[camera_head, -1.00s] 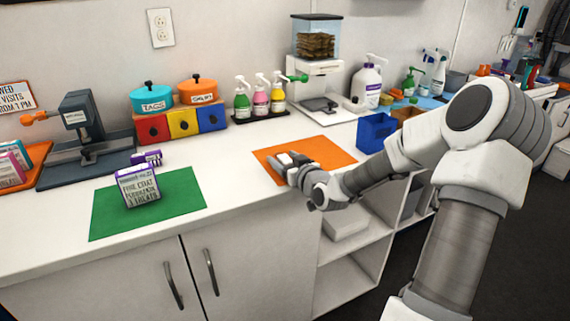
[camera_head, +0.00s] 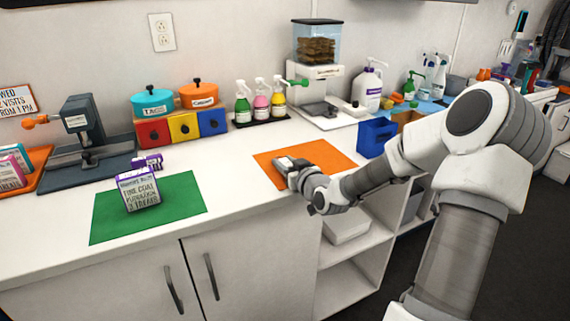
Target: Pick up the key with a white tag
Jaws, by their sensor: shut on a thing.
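My gripper (camera_head: 284,164) is low over the orange mat (camera_head: 322,152), near the mat's left front part. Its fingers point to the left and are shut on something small. The held thing is hidden by the fingers and too small to make out. I cannot pick out a key or a white tag anywhere in view.
A green mat (camera_head: 178,191) with a printed purple-and-white box (camera_head: 140,190) lies to the left. A blue bin (camera_head: 376,138) stands right of the orange mat. Pump bottles (camera_head: 261,100) and a dispenser (camera_head: 318,72) stand behind. The counter between the mats is clear.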

